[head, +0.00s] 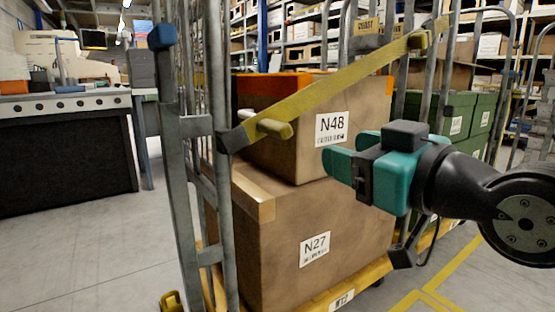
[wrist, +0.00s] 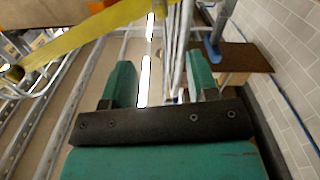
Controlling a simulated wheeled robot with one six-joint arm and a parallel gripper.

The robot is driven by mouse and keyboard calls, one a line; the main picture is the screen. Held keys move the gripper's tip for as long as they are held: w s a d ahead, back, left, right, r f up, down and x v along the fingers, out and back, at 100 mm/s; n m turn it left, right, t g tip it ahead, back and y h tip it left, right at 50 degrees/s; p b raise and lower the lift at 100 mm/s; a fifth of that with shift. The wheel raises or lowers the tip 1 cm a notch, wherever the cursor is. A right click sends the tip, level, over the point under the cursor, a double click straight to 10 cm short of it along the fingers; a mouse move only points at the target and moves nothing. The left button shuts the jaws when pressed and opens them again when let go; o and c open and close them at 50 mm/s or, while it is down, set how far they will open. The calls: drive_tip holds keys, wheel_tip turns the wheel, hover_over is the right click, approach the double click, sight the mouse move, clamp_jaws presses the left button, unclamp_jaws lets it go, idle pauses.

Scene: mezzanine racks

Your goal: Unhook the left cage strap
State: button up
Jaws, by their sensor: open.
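A yellow cage strap (head: 345,88) runs diagonally across the front of a roll cage, from a dark buckle and yellow handle (head: 268,129) at the lower left post up to the right post. In the wrist view the strap (wrist: 85,40) crosses the upper left, with its handle end (wrist: 14,73) at the left edge. My gripper (head: 338,165) is teal and open, in front of the boxes, to the right of and a little below the handle. Its fingers (wrist: 162,84) are apart with nothing between them. The gripper does not touch the strap in view.
The cage's left post (head: 222,200) stands upright beside the strap end. Boxes N48 (head: 300,150) and N27 (head: 285,240) are stacked inside. Green crates (head: 470,115) stand behind to the right. A workbench (head: 65,150) is at the far left, with clear floor between.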

sight(277, 130)
drive_tip(key=p+x, duration=0.8)
drive_tip(key=p, duration=0.2)
drive_tip(key=p+x, duration=0.8)
drive_tip(key=p, duration=0.3)
drive_tip(key=shift+w+a+r+p, duration=0.1)
drive_tip(key=shift+r+p, duration=0.15)
drive_tip(key=shift+p, duration=0.05)
drive_tip(key=shift+w+a+f+p, duration=0.2)
drive_tip(key=shift+w+a+p, duration=0.1)
drive_tip(key=shift+w, duration=0.15)
drive_tip(key=shift+c, duration=0.3)
drive_tip(key=shift+f, duration=0.1)
clamp_jaws()
